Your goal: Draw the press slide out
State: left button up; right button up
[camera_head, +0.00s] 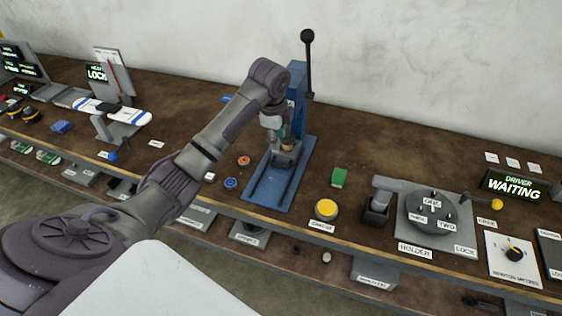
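The blue press stands on the brown workbench in the middle of the head view. Its blue column (298,85) is upright, with a black lever (309,65) ending in a ball knob at the top. Its blue base with the slide track (268,192) extends toward the bench's front edge. A grey block (285,158) sits on the track under the column, and I take it for the slide. My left gripper (283,145) points down at this block, at or just above it. The fingers are small and partly merge with the block, so their opening is unclear. My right gripper is out of view.
A yellow button (326,208), a green block (339,177) and a round grey holder (430,214) are to the right. Orange (244,160) and blue (230,183) rings lie to the left.

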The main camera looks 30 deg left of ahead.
aim_at(281, 166)
pick_arm(q)
jog(key=f, duration=0.4)
jog(key=w+f+p, duration=0.1)
jog(key=f, duration=0.3)
jog(key=w+f, duration=0.1)
jog(key=f, duration=0.3)
jog(key=shift+w+a+f+p, duration=0.2)
jog(key=shift+f+p, duration=0.1)
jog(key=shift+f, duration=0.1)
grip_shut()
